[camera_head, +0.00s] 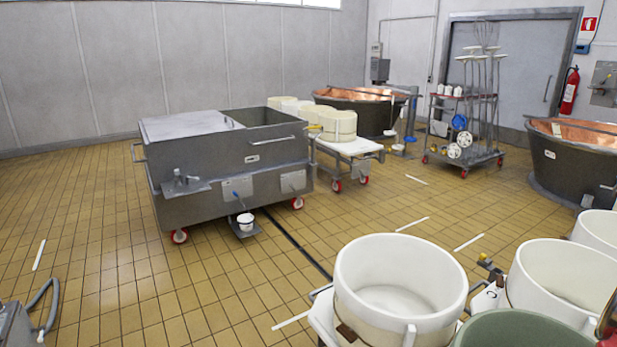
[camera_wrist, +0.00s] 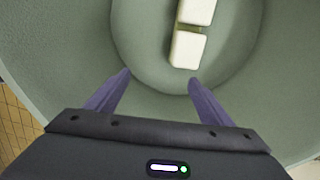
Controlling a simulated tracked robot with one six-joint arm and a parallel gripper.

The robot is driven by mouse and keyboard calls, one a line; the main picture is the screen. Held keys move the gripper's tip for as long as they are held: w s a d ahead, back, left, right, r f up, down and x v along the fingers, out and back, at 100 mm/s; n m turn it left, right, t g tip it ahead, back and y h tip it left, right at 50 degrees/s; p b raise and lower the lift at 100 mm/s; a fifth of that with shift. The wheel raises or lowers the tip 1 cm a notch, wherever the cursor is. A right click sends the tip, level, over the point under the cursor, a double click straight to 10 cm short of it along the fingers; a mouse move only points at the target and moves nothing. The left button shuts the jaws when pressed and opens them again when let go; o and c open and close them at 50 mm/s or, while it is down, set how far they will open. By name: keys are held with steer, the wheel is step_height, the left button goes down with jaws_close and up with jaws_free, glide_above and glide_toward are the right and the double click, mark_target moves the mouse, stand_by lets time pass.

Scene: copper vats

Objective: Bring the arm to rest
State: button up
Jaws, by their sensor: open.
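In the wrist view my gripper (camera_wrist: 160,84) is open, with its two purple fingers apart and nothing between their tips. It points down into a grey-green tub (camera_wrist: 80,45). Two pale blocks, a nearer one (camera_wrist: 188,50) and a farther one (camera_wrist: 196,11), lie on the tub floor beyond the fingertips. The farther one is cut by the top of the picture. In the head view part of a green tub (camera_head: 520,332) shows at the bottom right. My gripper's fingers are not seen there.
A white tub (camera_head: 400,270) and another white tub (camera_head: 556,275) stand close beside the green tub. A steel wheeled vat (camera_head: 225,150) stands left of centre. Copper vats (camera_head: 575,160) and a rack trolley (camera_head: 467,130) are farther back. The tiled floor (camera_head: 90,260) at left is mostly clear.

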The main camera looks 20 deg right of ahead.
steer(key=w+a+r+n, duration=0.8)
steer(key=a+r+n, duration=0.15)
steer(key=a, duration=0.35)
steer(key=w+a+r+n, duration=0.7)
steer(key=a+r+n, duration=0.25)
steer(key=a, duration=0.35)
steer(key=w+a+r+n+t, duration=0.1)
steer(key=a+r+n, duration=0.5)
steer(key=a, duration=0.8)
steer(key=w+a+r+n+t, duration=0.1)
steer(key=a+r+n+t, duration=0.3)
steer(key=a, duration=1)
step_height(320, 180, up, 2)
steer(key=shift+w+r+n+t, duration=0.15)
steer(key=shift+n+t, duration=0.15)
steer(key=shift+n, duration=0.7)
steer(key=shift+c, duration=0.4)
